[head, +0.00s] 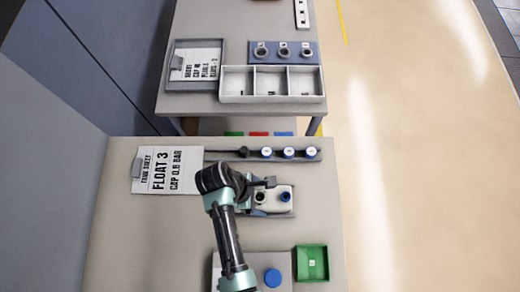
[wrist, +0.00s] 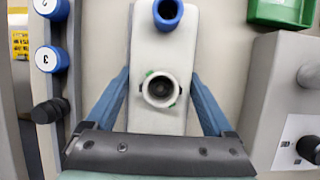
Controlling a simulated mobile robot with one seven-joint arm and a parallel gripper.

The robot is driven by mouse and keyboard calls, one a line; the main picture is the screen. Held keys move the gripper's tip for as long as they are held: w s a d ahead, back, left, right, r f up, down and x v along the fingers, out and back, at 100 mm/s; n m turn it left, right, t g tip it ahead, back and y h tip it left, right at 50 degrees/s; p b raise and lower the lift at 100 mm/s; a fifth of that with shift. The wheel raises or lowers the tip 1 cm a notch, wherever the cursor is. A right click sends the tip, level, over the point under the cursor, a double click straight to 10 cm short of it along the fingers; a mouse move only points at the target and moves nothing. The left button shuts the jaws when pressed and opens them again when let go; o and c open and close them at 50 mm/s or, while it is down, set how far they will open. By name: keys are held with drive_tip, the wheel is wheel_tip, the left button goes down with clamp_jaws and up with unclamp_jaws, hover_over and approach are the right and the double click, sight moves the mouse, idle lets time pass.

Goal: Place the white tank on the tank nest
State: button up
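The white tank (head: 275,205) is a pale block with a dark round opening and a blue neck on top. It sits at the middle of the near bench in the head view, upright. In the wrist view the tank (wrist: 160,45) lies between the two blue fingers of my gripper (wrist: 161,78). The fingertips meet its two long sides, so my gripper is shut on it. My gripper (head: 272,200) also shows in the head view, partly hidden by my wrist. I cannot tell whether the tank is lifted. I cannot clearly make out the tank nest.
A rail with blue-topped caps (head: 266,152) runs behind the tank. A green bin (head: 311,262) and a grey unit (head: 235,272) stand in front. A farther bench holds a three-part white tray (head: 271,99).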

drive_tip(key=shift+o, duration=0.6)
drive_tip(key=shift+r, duration=0.15)
drive_tip(key=v, duration=1.2)
drive_tip(key=w+a+r+m+t+y, duration=0.25)
drive_tip(key=w+r+m+t, duration=0.4)
drive_tip(key=w+r, duration=0.85)
drive_tip(key=w+d+r+m+t+y, duration=0.1)
drive_tip(key=w+r+t, duration=0.3)
drive_tip(key=r, duration=0.4)
drive_tip(key=w+d+r+m+t+y, duration=0.1)
drive_tip(key=w+r+m+t, duration=0.2)
drive_tip(key=r, duration=0.4)
wheel_tip(320, 180, up, 17)
drive_tip(key=d+m+t, duration=0.2)
drive_tip(key=t, duration=0.4)
drive_tip(key=s+d+r+m+t, duration=0.1)
drive_tip(key=s+r+t, duration=0.3)
drive_tip(key=r, duration=0.5)
drive_tip(key=s+d+r+m+t, duration=0.2)
drive_tip(key=s+r+m+t, duration=0.2)
drive_tip(key=s+r, duration=0.4)
wheel_tip(320, 180, up, 3)
drive_tip(key=shift+s+f, duration=0.2)
drive_tip(key=shift+s, duration=0.05)
